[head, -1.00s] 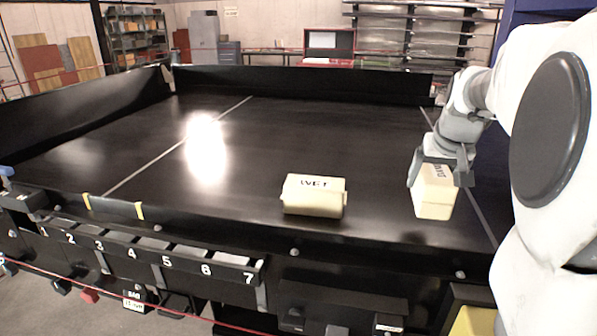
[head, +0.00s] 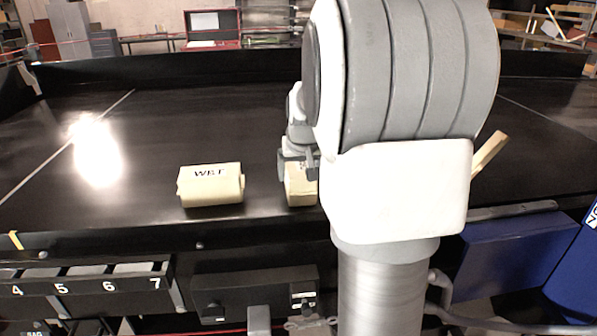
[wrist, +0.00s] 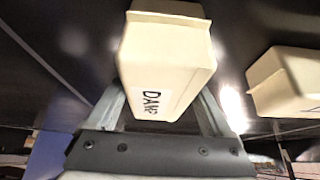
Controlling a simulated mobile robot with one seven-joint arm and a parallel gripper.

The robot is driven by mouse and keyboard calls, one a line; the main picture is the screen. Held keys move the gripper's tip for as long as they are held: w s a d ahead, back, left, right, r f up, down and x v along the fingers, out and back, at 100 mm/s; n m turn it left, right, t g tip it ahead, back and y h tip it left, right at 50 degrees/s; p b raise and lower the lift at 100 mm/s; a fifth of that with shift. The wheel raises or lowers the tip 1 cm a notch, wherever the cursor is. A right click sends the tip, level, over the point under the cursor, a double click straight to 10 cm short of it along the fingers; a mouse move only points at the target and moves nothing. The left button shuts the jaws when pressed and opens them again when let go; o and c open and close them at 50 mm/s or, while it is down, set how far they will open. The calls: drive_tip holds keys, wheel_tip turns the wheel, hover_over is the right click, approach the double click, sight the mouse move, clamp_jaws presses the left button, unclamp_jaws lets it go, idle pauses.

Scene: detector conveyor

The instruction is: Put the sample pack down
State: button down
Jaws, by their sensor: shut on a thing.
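The sample pack, a cream block with a dark label that reads like "DAMP", is held in my gripper (head: 299,163). In the head view the sample pack (head: 299,190) hangs below the gripper, partly hidden by my arm. In the wrist view the sample pack (wrist: 168,50) sits between the two fingers of my gripper (wrist: 160,105). The gripper is shut on it. The pack is over the black conveyor table (head: 140,150), near its front edge. I cannot tell whether its underside touches the surface.
A second cream pack marked "WET" (head: 211,187) lies just left of the held one; it also shows in the wrist view (wrist: 284,82). A cream slanted piece (head: 489,151) shows right of my arm. Numbered bins (head: 85,285) line the front. The table's left and back are clear.

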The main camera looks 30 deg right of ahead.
drive_tip(key=shift+f, duration=0.1)
unclamp_jaws()
drive_tip(key=shift+s+a+r, duration=0.1)
drive_tip(key=shift+s+r, duration=0.05)
drive_tip(key=shift+r, duration=0.3)
drive_tip(key=v, duration=1.1)
drive_tip(key=shift+s+r+b, duration=0.1)
drive_tip(key=shift+r+b, duration=0.05)
drive_tip(key=shift+b, duration=0.25)
